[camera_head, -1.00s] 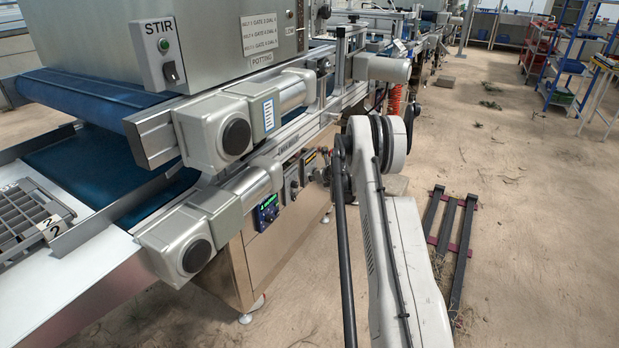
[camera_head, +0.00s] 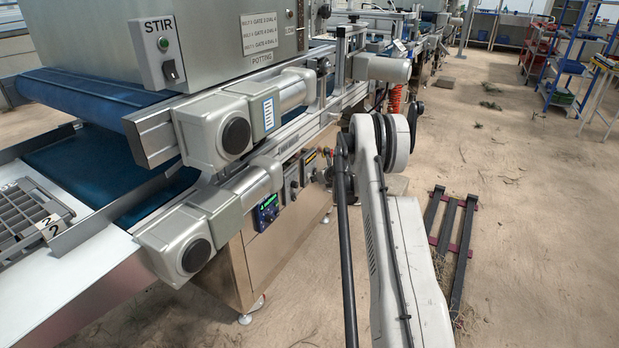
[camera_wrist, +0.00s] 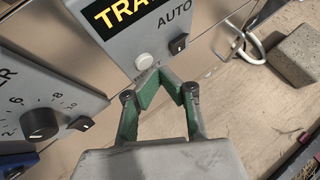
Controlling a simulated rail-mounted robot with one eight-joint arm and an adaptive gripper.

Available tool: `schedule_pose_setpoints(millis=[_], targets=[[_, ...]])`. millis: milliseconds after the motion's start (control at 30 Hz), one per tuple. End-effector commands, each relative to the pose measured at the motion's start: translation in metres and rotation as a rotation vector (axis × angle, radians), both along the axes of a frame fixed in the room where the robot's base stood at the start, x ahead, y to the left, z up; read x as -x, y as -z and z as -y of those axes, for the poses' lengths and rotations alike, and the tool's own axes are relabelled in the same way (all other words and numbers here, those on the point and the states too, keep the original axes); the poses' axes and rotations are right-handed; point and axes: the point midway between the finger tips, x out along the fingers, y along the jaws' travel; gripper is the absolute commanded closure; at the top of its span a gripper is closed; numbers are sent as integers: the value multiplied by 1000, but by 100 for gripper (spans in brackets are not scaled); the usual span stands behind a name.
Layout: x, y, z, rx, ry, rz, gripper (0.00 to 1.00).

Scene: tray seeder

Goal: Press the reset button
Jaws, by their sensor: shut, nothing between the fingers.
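In the wrist view, a round white button (camera_wrist: 144,61) sits on a grey panel (camera_wrist: 125,40) with a black and yellow label that starts "TRA" and the word "AUTO". No word "reset" is readable, so I cannot tell whether this is the reset button. My gripper (camera_wrist: 160,70) is shut and empty, its green-padded fingers meeting at the tips. The tips are right beside the button's lower edge in the picture; I cannot tell whether they touch it. In the head view my arm covers most of the gripper.
A black switch (camera_wrist: 179,43) is right of the button. Another panel with a black dial (camera_wrist: 40,122) and a switch (camera_wrist: 80,124) is at left. A grey block (camera_wrist: 297,53) lies on the floor. In the head view, a motor housing (camera_head: 180,246) juts out beside the lit display (camera_head: 267,211).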

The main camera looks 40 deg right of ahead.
Motion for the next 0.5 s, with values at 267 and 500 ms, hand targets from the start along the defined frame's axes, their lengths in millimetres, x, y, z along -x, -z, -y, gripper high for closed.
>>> schedule_pose_setpoints(millis=[267, 500], targets=[[13, 0, 6, 0, 0, 0, 100], [32, 0, 14, 1, 1, 0, 100]])
